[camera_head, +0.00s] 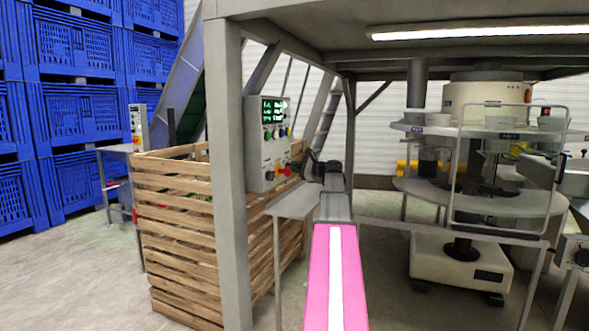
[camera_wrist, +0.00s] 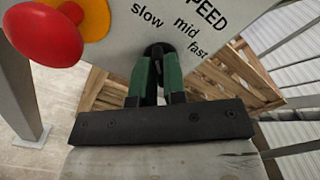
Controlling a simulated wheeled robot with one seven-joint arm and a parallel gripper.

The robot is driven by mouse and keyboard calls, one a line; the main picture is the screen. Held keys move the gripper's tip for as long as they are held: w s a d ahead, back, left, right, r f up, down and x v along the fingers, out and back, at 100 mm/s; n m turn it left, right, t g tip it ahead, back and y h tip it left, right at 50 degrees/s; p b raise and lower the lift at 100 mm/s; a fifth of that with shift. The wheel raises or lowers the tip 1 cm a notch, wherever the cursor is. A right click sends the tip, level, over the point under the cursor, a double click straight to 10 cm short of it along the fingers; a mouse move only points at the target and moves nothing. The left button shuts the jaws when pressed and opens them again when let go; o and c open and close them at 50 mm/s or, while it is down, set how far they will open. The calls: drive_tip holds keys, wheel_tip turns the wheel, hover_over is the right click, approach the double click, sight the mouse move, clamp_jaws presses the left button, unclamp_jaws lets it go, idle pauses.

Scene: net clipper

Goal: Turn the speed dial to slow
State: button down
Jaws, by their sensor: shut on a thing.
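The grey control box (camera_head: 267,145) stands left of centre in the head view, with a small lit screen, coloured buttons and a red knob (camera_head: 285,171). In the wrist view its face (camera_wrist: 115,60) carries the word SPEED above slow, mid and fast. The dark speed dial (camera_wrist: 158,47) sits below these words, mostly hidden by my fingertips. Which mark it points to cannot be told. My gripper (camera_wrist: 158,62), with green fingers, is shut on the dial. In the head view my gripper (camera_head: 311,166) is at the box's right side, small and dark.
A large red button (camera_wrist: 45,35) on a yellow base is close left of my fingers in the wrist view. A slatted wooden crate (camera_head: 180,230) stands below the box. A grey post (camera_head: 228,180) rises beside it. A rotary machine (camera_head: 460,260) is at right.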

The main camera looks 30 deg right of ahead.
drive_tip(key=c, duration=1.2)
unclamp_jaws()
drive_tip(key=shift+s+d, duration=0.1)
drive_tip(key=v, duration=1)
drive_tip(key=shift+s+d, duration=0.2)
drive_tip(key=shift+d, duration=0.05)
